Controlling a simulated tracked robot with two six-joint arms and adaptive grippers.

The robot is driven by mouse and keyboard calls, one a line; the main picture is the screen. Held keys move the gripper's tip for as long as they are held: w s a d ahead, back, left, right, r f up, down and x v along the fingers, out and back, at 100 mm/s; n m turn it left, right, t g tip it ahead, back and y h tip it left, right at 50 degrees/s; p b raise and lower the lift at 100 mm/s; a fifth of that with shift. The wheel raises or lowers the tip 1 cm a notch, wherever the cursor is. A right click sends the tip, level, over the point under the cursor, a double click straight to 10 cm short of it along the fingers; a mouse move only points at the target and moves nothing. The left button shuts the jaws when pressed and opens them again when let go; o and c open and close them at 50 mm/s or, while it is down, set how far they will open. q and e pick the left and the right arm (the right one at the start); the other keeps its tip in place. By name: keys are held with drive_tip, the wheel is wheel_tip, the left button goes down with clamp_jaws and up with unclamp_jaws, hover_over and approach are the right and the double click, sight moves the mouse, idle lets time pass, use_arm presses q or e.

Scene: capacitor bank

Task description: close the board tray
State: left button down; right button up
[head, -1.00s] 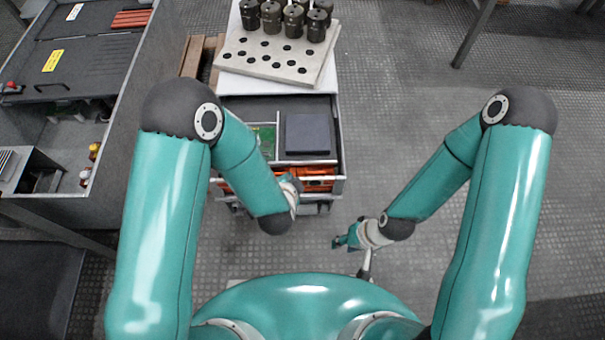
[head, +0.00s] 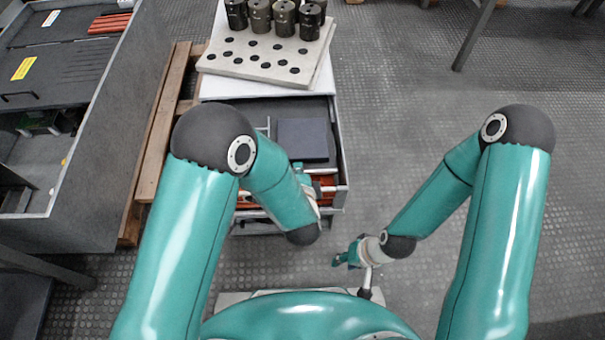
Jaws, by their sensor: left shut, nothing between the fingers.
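The board tray (head: 340,165) is a grey open drawer under the cart's white top, pulled out towards me. A dark square block (head: 303,139) lies in it; my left arm covers much of its left part, and no green board shows. My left gripper (head: 312,176) is at the tray's front, over its front edge, mostly hidden behind my forearm; it is shut and empty. Whether it touches the tray I cannot tell. My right gripper (head: 345,256) is above the floor, right of and nearer than the tray, apart from it; its fingers are too small to judge.
A pale plate (head: 265,55) with holes and several dark cylinders (head: 285,18) stands on the cart.

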use_arm(q)
drive_tip(key=shift+x, duration=0.9)
drive_tip(key=shift+a, duration=0.15)
use_arm(e)
drive_tip(key=shift+w+a+f, duration=0.1)
drive_tip(key=shift+w+f, duration=0.3)
drive_tip(key=shift+w, duration=0.15)
